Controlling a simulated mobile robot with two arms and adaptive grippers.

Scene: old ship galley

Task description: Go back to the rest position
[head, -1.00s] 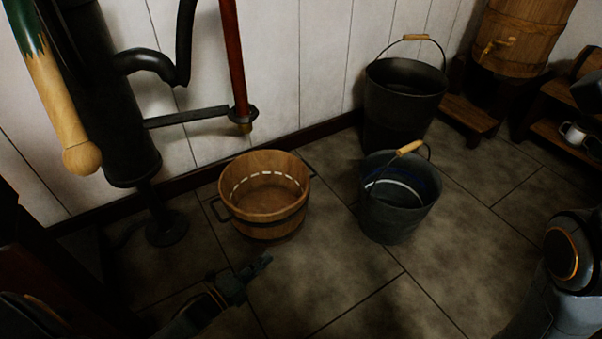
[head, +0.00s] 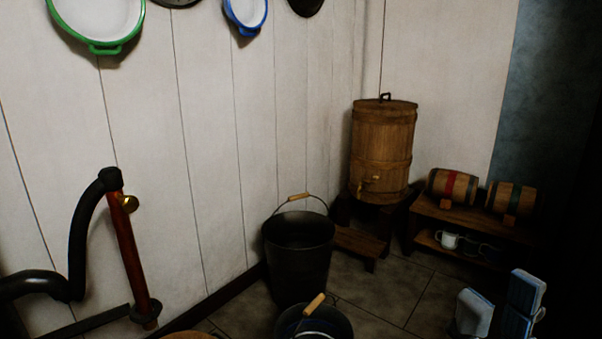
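My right gripper (head: 500,303) is at the bottom right of the head view. Its two pale blue-grey fingers stand apart with a gap between them, and nothing shows in the gap. It is in front of the floor near the low shelf. My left gripper is out of the picture.
A large dark bucket (head: 298,262) stands by the wall, with a smaller bucket (head: 322,325) in front, cut off below. A wooden barrel (head: 382,150) with a tap stands in the corner. Small kegs (head: 453,186) sit on a low shelf (head: 462,217). A pump pipe (head: 127,255) is at left.

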